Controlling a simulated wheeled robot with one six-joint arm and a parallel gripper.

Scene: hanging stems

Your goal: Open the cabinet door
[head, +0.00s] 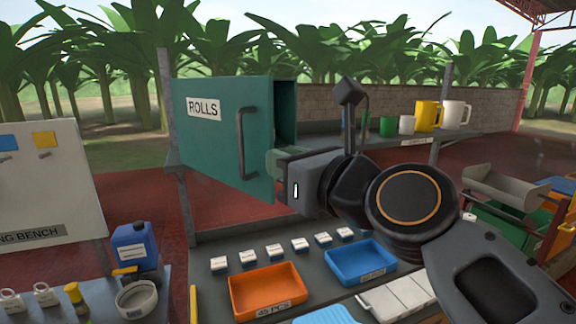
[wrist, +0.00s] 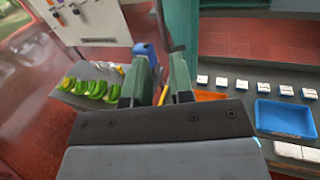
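The teal cabinet (head: 286,95) stands on a post-framed rack, and its door (head: 210,135) carries a ROLLS label. The door stands partly open, its right edge swung toward me, with the dark interior showing behind that edge. A dark vertical bar handle (head: 241,145) is on the door's right part. My gripper (head: 274,172) is by the door's right edge, to the right of the handle. In the wrist view its two green fingers (wrist: 160,62) are apart with nothing seen held between them. The handle (wrist: 164,25) shows just beyond the fingertips; contact cannot be told.
Below is a bench with an orange tray (head: 267,290), a blue tray (head: 360,262) and several small white boxes. A blue jug (head: 135,247) stands at left. Mugs (head: 428,115) stand on a shelf at right. Green bananas (wrist: 90,88) lie at left in the wrist view.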

